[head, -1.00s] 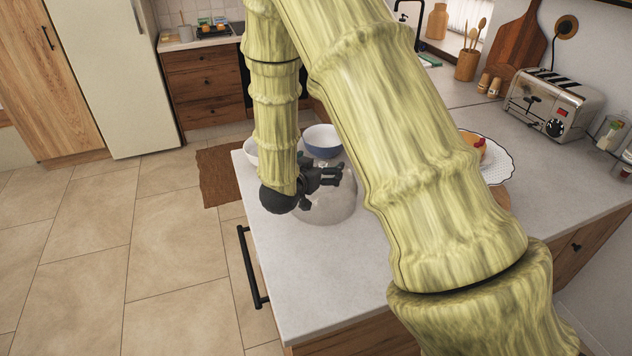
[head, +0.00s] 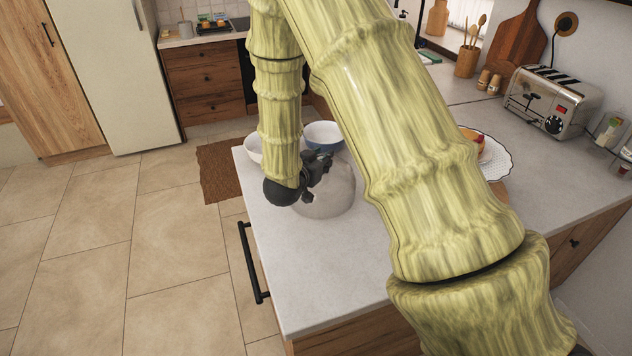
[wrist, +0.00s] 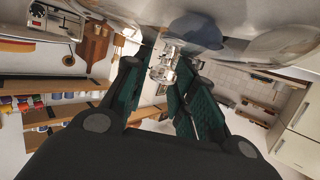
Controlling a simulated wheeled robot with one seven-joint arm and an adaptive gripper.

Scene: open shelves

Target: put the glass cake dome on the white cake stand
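The clear glass cake dome (head: 328,200) stands on the near-left part of the counter, partly hidden by my arm in the head view. My gripper (head: 320,166) is at its top. In the wrist view, the dome's round glass knob (wrist: 163,72) shows between my two dark green fingers (wrist: 160,80). The fingers stand apart around the knob, with a gap visible on the left side; firm contact is not visible. The white cake stand (head: 504,162), with a lacy edge, is to the right, partly behind my arm, and carries a yellow-orange cake with red on it (head: 474,142).
A blue-and-white bowl (head: 324,134) and a white bowl (head: 253,149) stand close behind the dome. A toaster (head: 552,100) is at the right by the wall. The front part of the counter (head: 330,275) is clear.

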